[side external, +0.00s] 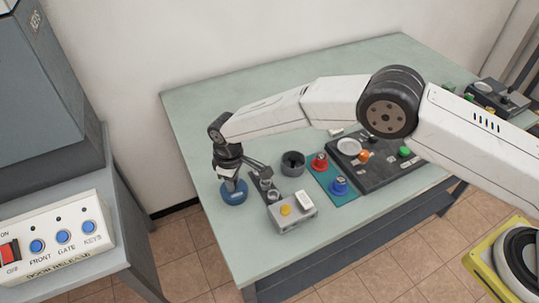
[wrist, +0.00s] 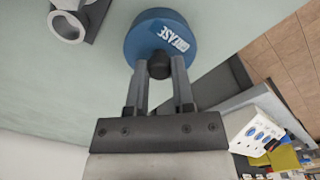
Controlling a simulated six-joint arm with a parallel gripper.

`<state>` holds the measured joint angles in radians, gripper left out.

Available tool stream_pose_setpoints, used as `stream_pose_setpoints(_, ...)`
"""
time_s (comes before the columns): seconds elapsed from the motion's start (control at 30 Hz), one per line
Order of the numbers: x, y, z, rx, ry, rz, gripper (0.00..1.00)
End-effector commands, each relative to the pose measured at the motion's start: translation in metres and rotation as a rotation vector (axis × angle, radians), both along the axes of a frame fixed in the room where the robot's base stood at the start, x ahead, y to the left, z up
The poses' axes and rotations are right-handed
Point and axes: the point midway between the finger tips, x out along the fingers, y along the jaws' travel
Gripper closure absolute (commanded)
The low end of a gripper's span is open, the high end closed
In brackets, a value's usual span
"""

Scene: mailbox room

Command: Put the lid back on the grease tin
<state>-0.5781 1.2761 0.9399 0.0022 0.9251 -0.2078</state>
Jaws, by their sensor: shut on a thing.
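The blue grease tin (side external: 233,193) stands near the table's left edge in the side view. My gripper (side external: 231,181) points down over the tin. In the wrist view my gripper (wrist: 159,75) is shut on a round black knob (wrist: 158,63) at the middle of the blue lid (wrist: 145,50). The lid is at the tin's top; I cannot tell whether it is fully seated or slightly apart.
Close right of the tin are metal fittings on a dark strip (side external: 258,180) and a grey box (side external: 292,214) with a yellow button. A dark open cup (side external: 292,163) stands behind. A teal panel (side external: 333,183) and black panel (side external: 375,160) lie further right. The table's front left is clear.

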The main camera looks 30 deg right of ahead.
Motion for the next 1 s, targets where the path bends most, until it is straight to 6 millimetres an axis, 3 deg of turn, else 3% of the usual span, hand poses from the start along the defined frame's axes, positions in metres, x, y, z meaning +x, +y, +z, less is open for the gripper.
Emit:
stream_pose_setpoints(0.4, 0.0001, 0.0000, -0.0002, 0.000, 0.000, 0.000, 1.00)
stream_pose_setpoints(0.43, 0.0001, 0.0000, -0.0002, 0.000, 0.000, 0.000, 0.61)
stream_pose_setpoints(0.53, 0.0001, 0.0000, -0.0002, 0.000, 0.000, 0.000, 0.29)
stream_pose_setpoints(0.77, 0.0001, 0.0000, -0.0002, 0.000, 0.000, 0.000, 0.29)
stream_pose_setpoints(0.8, 0.0000, 0.0000, -0.0003, 0.000, 0.000, 0.000, 0.16)
stream_pose_setpoints(0.87, 0.0000, 0.0000, -0.0003, 0.000, 0.000, 0.000, 0.00)
stream_pose_setpoints(1.0, 0.0000, 0.0000, -0.0003, 0.000, 0.000, 0.000, 0.00)
